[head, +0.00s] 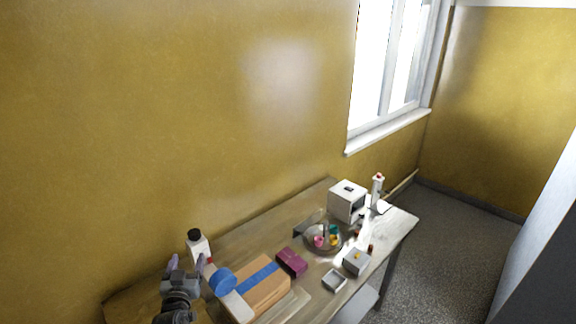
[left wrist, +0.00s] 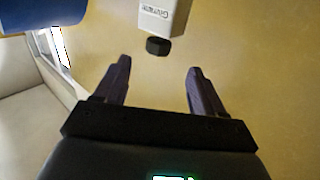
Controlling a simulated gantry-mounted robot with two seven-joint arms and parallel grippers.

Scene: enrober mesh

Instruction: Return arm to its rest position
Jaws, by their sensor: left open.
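My left gripper (head: 186,262) is at the left end of the wooden table (head: 240,250), its two fingers spread apart and empty. A white bottle with a black cap (head: 198,246) stands close to its fingertips in the head view. In the left wrist view the open fingers (left wrist: 158,68) point toward the same bottle (left wrist: 163,18), which appears upside down beyond the fingertips and not between them. Whether a finger touches it cannot be told. My right gripper is not in view.
Beside my left gripper are a blue round object (head: 222,281) and a cardboard-coloured box with a blue band (head: 258,284). Further right are a magenta box (head: 292,262), a round dish with coloured items (head: 324,246), a white cube-like machine (head: 347,200) and a small grey box (head: 356,261).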

